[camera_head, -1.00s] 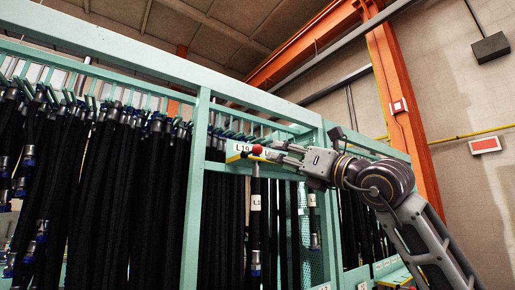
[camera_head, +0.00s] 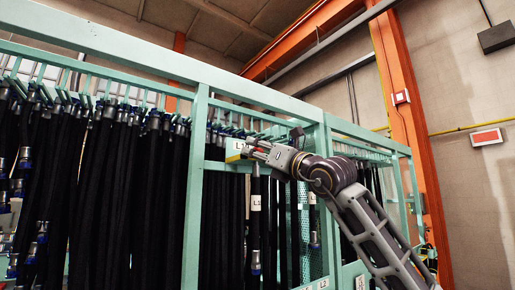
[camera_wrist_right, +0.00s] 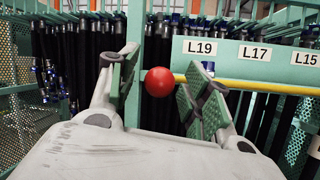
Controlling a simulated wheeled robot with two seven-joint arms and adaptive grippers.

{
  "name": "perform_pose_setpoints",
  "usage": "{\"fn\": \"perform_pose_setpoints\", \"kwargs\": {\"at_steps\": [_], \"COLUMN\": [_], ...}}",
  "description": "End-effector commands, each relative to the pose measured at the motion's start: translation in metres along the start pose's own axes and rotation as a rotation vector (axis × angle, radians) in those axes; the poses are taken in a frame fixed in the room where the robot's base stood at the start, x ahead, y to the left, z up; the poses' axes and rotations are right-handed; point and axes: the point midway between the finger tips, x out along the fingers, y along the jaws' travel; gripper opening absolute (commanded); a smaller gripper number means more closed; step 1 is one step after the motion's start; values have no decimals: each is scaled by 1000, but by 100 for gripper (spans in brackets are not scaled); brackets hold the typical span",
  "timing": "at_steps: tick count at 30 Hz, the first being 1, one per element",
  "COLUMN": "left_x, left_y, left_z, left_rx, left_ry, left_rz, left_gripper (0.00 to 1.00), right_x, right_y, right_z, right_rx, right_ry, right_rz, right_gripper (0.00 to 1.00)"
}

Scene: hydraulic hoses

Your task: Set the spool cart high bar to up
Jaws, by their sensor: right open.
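A red ball knob (camera_wrist_right: 159,82) shows in the right wrist view at the left end of a thin yellow bar (camera_wrist_right: 270,86), which runs level to the right under the label strip. My right gripper (camera_wrist_right: 158,88) is open, one finger on each side of the knob. Whether a finger touches it I cannot tell. In the head view my right gripper (camera_head: 250,147) reaches left to the label strip on the green rack (camera_head: 195,160), and it hides the knob there. My left gripper is not in view.
Many black hoses (camera_head: 100,190) hang in the rack behind and left of the gripper. White labels, L19 (camera_wrist_right: 200,47) among them, sit just above the yellow bar. A green upright stands close behind the knob.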

Motion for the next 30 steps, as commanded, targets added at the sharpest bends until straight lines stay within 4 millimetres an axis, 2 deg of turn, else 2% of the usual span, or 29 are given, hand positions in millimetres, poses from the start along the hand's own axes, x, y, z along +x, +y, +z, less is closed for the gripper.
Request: {"fn": "perform_pose_setpoints", "kwargs": {"at_steps": [4, 14, 25, 26, 30], "left_x": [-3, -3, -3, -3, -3], "left_y": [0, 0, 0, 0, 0], "left_z": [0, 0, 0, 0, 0], "left_rx": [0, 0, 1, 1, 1], "left_ry": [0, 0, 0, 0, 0], "left_rz": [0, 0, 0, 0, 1], "left_gripper": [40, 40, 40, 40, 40], "right_x": [6, 7, 6, 6, 6], "right_y": [1, 0, 0, 0, 0], "right_z": [0, -1, -1, -1, -1], "right_rx": [0, -1, -1, -1, -1], "right_ry": [1, 1, 1, 1, 1], "right_rz": [0, 0, 0, 0, 0], "right_gripper": [49, 49, 3, 0, 0]}}
